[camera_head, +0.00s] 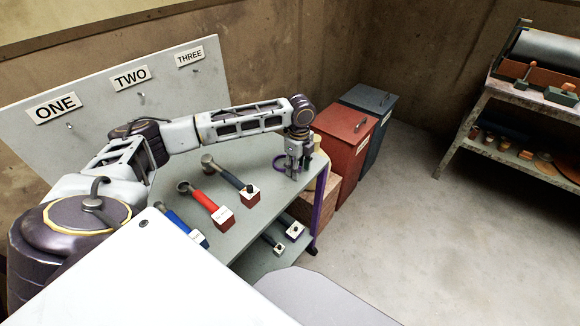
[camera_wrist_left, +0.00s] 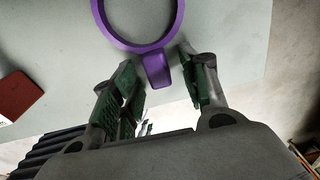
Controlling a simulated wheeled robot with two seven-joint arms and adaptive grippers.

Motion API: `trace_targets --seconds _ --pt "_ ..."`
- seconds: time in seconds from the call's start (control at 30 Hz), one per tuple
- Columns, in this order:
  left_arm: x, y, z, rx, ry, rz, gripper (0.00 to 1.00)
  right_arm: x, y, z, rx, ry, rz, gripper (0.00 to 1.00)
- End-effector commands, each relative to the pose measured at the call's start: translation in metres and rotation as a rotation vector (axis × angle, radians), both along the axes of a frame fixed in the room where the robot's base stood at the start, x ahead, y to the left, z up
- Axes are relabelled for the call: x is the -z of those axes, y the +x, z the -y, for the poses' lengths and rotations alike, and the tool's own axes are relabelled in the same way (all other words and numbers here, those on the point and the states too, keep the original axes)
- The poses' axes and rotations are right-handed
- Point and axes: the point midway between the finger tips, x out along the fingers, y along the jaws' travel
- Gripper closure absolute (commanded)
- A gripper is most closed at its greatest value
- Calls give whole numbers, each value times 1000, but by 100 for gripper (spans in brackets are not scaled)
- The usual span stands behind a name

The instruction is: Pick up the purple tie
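The purple tie (camera_wrist_left: 157,66) is a ring with a short tab, lying on the grey table top in the left wrist view. Part of its ring is cut off by the top edge of that view. In the head view, the tie (camera_head: 280,162) shows as a small loop just left of my left gripper (camera_head: 296,172), which points down at the table's far right end. In the left wrist view, my left gripper (camera_wrist_left: 158,60) is open, with its green-padded fingers apart on either side of the tab. No contact with the tie is visible. My right gripper is out of view.
Hammers with red, blue and dark handles (camera_head: 208,204) lie on the table (camera_head: 262,215) left of the gripper. A board (camera_head: 150,95) labelled ONE, TWO, THREE stands behind. Red (camera_head: 340,140) and dark (camera_head: 372,105) bins stand beyond the table. Shelves (camera_head: 520,150) are at right; floor between is clear.

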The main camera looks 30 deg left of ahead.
Motion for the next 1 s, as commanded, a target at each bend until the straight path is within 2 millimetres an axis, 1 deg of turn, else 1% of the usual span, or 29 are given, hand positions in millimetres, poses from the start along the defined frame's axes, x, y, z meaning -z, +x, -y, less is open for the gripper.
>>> trace_targets --seconds 0.03,0.07,0.3,0.6,0.73,0.87,1.0 --pt "0 0 0 0 0 0 62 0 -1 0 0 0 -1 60" --pt "0 0 0 0 0 0 66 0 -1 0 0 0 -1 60" --pt "0 0 0 0 0 0 96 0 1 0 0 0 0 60" --pt "-1 0 0 0 0 0 97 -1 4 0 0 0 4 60" --pt "-5 0 0 0 0 1 97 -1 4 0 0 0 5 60" --pt "-14 1 0 0 -1 2 97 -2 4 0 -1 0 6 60" --pt "-32 1 0 0 0 4 97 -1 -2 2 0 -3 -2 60"
